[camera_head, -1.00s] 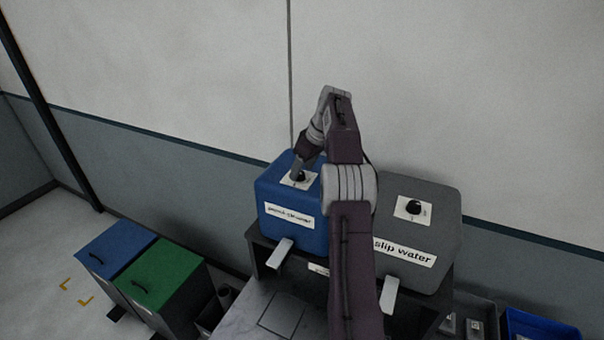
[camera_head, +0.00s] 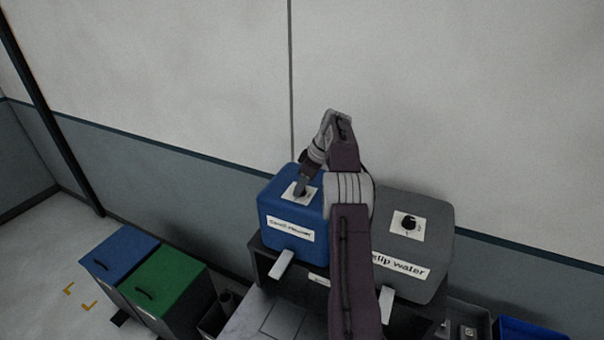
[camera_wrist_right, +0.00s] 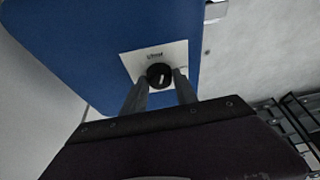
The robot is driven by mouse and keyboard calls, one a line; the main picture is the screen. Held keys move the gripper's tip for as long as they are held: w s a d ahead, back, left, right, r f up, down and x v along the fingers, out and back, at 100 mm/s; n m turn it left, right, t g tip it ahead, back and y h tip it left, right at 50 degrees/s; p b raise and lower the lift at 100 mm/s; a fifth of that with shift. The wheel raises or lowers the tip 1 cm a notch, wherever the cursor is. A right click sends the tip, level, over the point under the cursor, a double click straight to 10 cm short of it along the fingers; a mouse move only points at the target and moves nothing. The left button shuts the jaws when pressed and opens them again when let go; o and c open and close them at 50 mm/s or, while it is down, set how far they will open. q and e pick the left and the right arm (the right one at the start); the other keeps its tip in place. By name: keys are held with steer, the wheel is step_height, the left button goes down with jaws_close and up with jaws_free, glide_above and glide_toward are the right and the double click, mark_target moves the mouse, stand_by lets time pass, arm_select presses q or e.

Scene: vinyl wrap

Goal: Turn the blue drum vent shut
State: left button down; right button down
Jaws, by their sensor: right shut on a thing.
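The blue drum (camera_head: 289,235) stands on a dark stand, with a white label on its front. Its vent is a black round knob (camera_wrist_right: 159,75) with a pale mark, set on a white plate (camera_wrist_right: 150,58) on the drum's top. My right gripper (camera_head: 300,192) reaches down to this vent from above. In the right wrist view my right gripper (camera_wrist_right: 161,80) has a finger on either side of the knob and is shut on it. In the head view the gripper hides part of the knob. My left gripper is not in view.
A grey drum (camera_head: 412,244) labelled "slip water", with its own black knob (camera_head: 409,222), stands right beside the blue drum. Blue (camera_head: 120,248) and green (camera_head: 165,275) lidded bins stand at lower left. A blue crate (camera_head: 528,330) is at lower right. A wall rises behind.

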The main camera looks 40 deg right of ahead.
steer(key=shift+w+d+f+n+b, duration=0.1)
steer(key=shift+w+n+b, duration=0.05)
steer(key=shift+n+b, duration=0.25)
steer(key=shift+n, duration=0.3)
steer(key=c, duration=1)
jaws_free()
steer(key=shift+o, duration=0.2)
